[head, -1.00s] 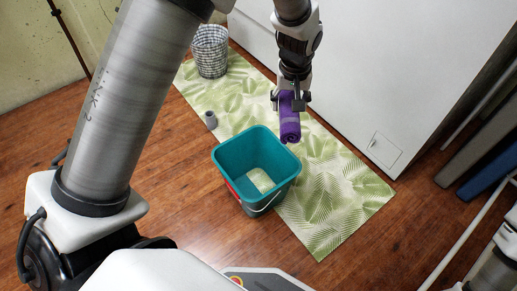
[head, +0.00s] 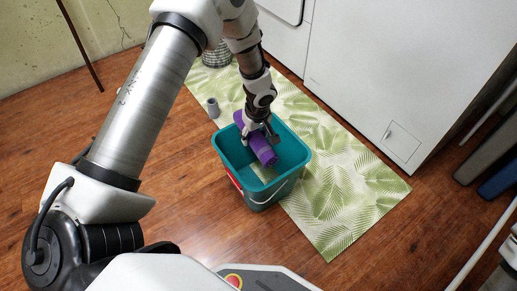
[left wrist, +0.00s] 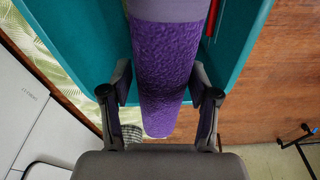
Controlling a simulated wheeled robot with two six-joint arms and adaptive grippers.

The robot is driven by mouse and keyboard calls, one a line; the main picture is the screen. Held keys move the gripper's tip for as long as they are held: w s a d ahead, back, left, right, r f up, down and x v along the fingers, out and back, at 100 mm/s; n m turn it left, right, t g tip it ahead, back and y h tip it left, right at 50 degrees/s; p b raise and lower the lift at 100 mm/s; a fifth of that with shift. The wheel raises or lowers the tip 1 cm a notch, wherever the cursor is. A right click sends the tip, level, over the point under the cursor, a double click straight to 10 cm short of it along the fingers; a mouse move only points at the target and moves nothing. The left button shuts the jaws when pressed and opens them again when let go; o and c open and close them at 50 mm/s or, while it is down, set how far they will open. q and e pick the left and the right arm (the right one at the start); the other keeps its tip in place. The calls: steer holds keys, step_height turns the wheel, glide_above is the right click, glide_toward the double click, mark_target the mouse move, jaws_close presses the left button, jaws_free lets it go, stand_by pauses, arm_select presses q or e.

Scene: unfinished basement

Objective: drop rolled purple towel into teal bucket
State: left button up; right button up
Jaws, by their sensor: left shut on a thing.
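The rolled purple towel (head: 260,146) is held in my left gripper (head: 258,136), over the opening of the teal bucket (head: 290,170). The gripper is shut around the towel's middle. In the head view the towel lies tilted, its lower right end over the bucket's opening and its upper left end near the far rim. In the left wrist view the purple towel (left wrist: 163,75) runs between the two fingers (left wrist: 160,98), with the teal bucket (left wrist: 235,60) behind it. How far the towel is above the rim is hard to tell. My right gripper is not in view.
A white appliance (head: 370,70) borders the mat at right.

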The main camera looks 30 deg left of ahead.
arm_select(q)
step_height(320, 180, down, 4)
steer(key=shift+b, duration=0.95)
steer(key=o, duration=1.3)
steer(key=r, duration=0.4)
steer(key=d+r, duration=0.1)
steer(key=r, duration=0.7)
steer(key=shift+s+d, duration=0.3)
steer(key=shift+s, duration=0.1)
